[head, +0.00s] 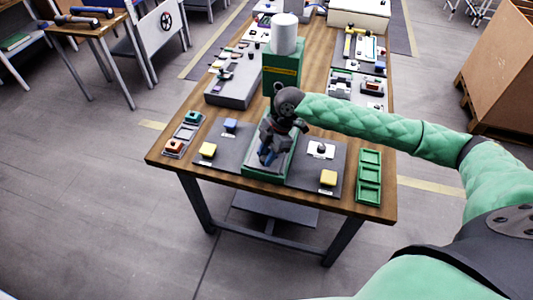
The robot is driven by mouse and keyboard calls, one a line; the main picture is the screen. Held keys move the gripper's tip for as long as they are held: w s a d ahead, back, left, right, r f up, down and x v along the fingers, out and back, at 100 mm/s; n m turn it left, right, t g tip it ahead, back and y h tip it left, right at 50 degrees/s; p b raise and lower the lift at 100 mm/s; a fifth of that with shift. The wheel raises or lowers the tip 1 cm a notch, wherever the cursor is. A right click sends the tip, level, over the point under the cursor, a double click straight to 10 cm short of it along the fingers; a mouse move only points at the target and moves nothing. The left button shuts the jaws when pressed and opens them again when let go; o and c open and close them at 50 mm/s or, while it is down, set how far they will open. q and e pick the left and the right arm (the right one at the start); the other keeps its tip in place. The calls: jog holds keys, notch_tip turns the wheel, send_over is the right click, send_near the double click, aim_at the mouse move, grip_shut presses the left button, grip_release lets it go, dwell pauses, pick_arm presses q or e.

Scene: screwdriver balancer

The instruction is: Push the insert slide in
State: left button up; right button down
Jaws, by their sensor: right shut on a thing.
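My right gripper (270,152) points down over the green press-like fixture at the front middle of the table. It is shut on a part there, most likely the insert slide, but the gripper and wrist hide that part. The fixture has a green upright body (281,72) with a white cylinder (284,33) on top. Its low green base (262,172) shows around and below the gripper. How far in the slide sits cannot be told. My left gripper is not in view.
Yellow buttons (208,150) (328,178) sit on dark panels on either side. A blue button (231,125) and a black knob (321,148) stand behind them. A green tray (369,178) lies at right, small trays (173,146) at left. A grey block (233,88) is farther back.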

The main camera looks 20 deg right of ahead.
jog(key=w+d, duration=0.1)
jog(key=w, duration=0.1)
jog(key=w+d, duration=0.1)
jog(key=w, duration=0.1)
jog(key=shift+d, duration=0.3)
jog(key=shift+s, duration=0.1)
jog(key=c, duration=1.1)
grip_release()
jog(key=shift+r, duration=0.15)
jog(key=shift+d+r+b, duration=0.15)
jog(key=shift+r+b, duration=0.1)
jog(key=shift+b, duration=0.05)
jog(key=b+v, duration=0.2)
jog(key=v, duration=0.3)
jog(key=shift+d+r, duration=0.1)
jog(key=shift+r, duration=0.15)
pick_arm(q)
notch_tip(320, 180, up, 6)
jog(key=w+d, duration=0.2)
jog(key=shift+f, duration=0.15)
pick_arm(e)
jog(key=shift+d+r, duration=0.25)
jog(key=shift+r, duration=0.45)
